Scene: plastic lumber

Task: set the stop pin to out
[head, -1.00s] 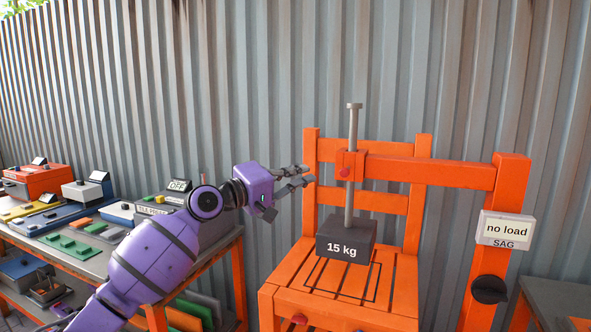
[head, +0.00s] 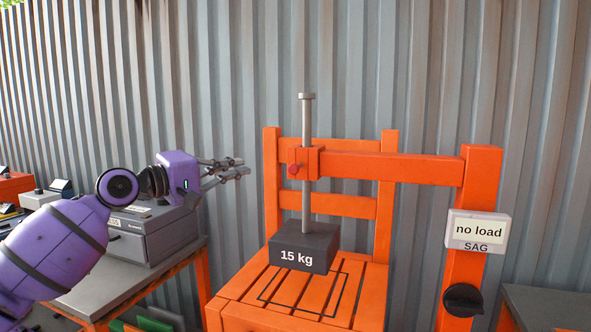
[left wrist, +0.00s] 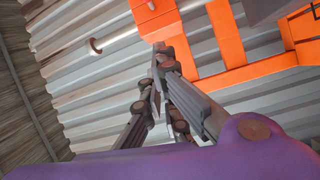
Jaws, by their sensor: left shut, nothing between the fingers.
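The stop pin shows as a small red knob (head: 294,170) on the left side of the orange guide block (head: 313,163), around the upright grey rod (head: 306,205). I cannot tell how far the pin is drawn out. A dark block marked 15 kg (head: 318,262) sits at the foot of the rod. My left gripper (head: 245,166) is shut and empty, pointing at the knob from the left with a clear gap. In the left wrist view its fingers (left wrist: 160,58) are close together, below an orange block (left wrist: 155,15). My right gripper is not in view.
The orange frame has a slatted seat (head: 245,290), a horizontal arm (head: 390,168) and a post (head: 470,215) with a "no load" SAG sign (head: 479,231) and a black knob (head: 463,300). A workbench (head: 110,285) with grey boxes stands left. A corrugated wall (head: 420,70) is behind.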

